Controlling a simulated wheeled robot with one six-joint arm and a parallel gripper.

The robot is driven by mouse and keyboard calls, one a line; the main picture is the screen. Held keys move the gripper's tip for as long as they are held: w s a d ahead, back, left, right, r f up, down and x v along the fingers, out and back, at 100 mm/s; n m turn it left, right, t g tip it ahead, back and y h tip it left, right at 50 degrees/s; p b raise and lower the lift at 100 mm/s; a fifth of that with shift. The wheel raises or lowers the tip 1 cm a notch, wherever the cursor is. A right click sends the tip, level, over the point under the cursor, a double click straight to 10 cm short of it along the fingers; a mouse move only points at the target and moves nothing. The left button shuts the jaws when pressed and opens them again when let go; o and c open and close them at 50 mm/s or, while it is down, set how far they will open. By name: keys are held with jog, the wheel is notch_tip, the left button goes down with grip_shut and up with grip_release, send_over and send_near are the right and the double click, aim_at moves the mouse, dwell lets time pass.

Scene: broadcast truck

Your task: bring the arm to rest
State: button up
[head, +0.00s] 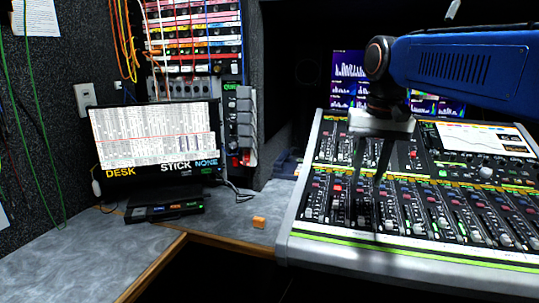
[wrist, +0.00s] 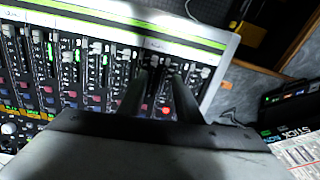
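My gripper (head: 368,174) hangs from the blue arm over the mixing console (head: 400,240) on the right, fingers pointing down. Its two dark fingers stand apart with nothing visible between them. In the wrist view the fingers (wrist: 161,78) also show a gap, with console faders and buttons behind them. I cannot tell how high the fingertips are above the console.
A small orange block (head: 259,222) lies on the grey desk (head: 75,255) left of the console. A monitor (head: 157,140) stands at the back left, with a dark box (head: 164,211) before it. Cables hang from a patch rack (head: 195,40).

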jog(key=s+d+f+n+t, duration=0.1)
jog(key=s+d+f, duration=0.1)
jog(key=s+f, duration=0.7)
jog(key=s+d+f+n+t, duration=0.1)
jog(key=s+d+f+t, duration=0.1)
jog(key=s+f, duration=0.8)
notch_tip(320, 180, down, 4)
jog(key=shift+s+d+r, duration=0.25)
jog(key=shift+d, duration=0.2)
dwell(1.2)
